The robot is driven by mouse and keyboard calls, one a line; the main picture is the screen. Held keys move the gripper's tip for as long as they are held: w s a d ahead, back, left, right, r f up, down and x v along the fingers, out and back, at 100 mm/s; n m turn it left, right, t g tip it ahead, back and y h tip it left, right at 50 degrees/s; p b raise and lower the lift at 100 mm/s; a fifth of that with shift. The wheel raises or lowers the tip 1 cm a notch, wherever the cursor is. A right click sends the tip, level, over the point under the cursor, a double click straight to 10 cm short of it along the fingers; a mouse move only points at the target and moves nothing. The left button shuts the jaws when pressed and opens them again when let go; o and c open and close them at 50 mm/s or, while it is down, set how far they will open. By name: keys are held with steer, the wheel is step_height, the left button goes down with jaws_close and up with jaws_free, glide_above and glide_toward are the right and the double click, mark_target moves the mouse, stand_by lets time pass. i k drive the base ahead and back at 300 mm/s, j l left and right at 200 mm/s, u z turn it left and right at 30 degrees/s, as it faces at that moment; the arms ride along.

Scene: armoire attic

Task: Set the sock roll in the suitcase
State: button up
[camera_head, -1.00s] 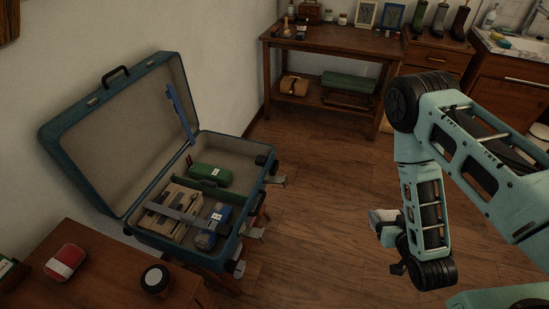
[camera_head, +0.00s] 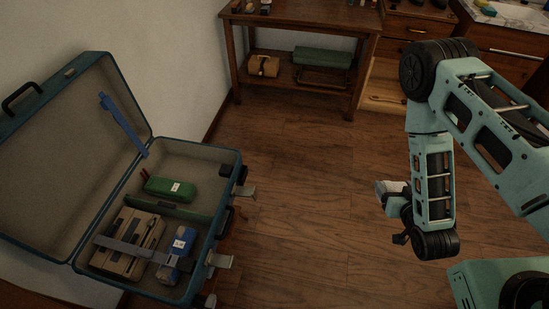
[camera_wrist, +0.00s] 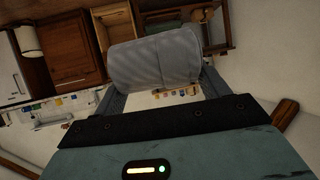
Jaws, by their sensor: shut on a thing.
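A light grey sock roll (camera_wrist: 155,62) is held between the two fingers of my gripper (camera_wrist: 158,85) in the wrist view. In the head view, the sock roll shows as a pale bit (camera_head: 388,188) at the end of my arm, above the wooden floor and well right of the suitcase. The open blue suitcase (camera_head: 232,172) is at the left, its lid leaning back to the left. A green divider (camera_head: 180,211) crosses the suitcase.
A wooden table (camera_head: 300,28) with a lower shelf stands at the back. Its shelf bears a tan bundle (camera_head: 263,66) and a green roll (camera_head: 322,57). Wooden cabinets (camera_head: 408,26) are at the back right. The floor (camera_head: 300,190) between suitcase and arm is clear.

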mark_target(184, 170)
steer(key=i+u, duration=0.3)
steer(key=u, duration=0.2)
steer(key=i+l+u, duration=0.1)
steer(key=i+u, duration=0.25)
steer(key=u, duration=0.15)
steer(key=i+u, duration=0.25)
steer(key=i+l+u, duration=0.1)
steer(key=u, duration=0.15)
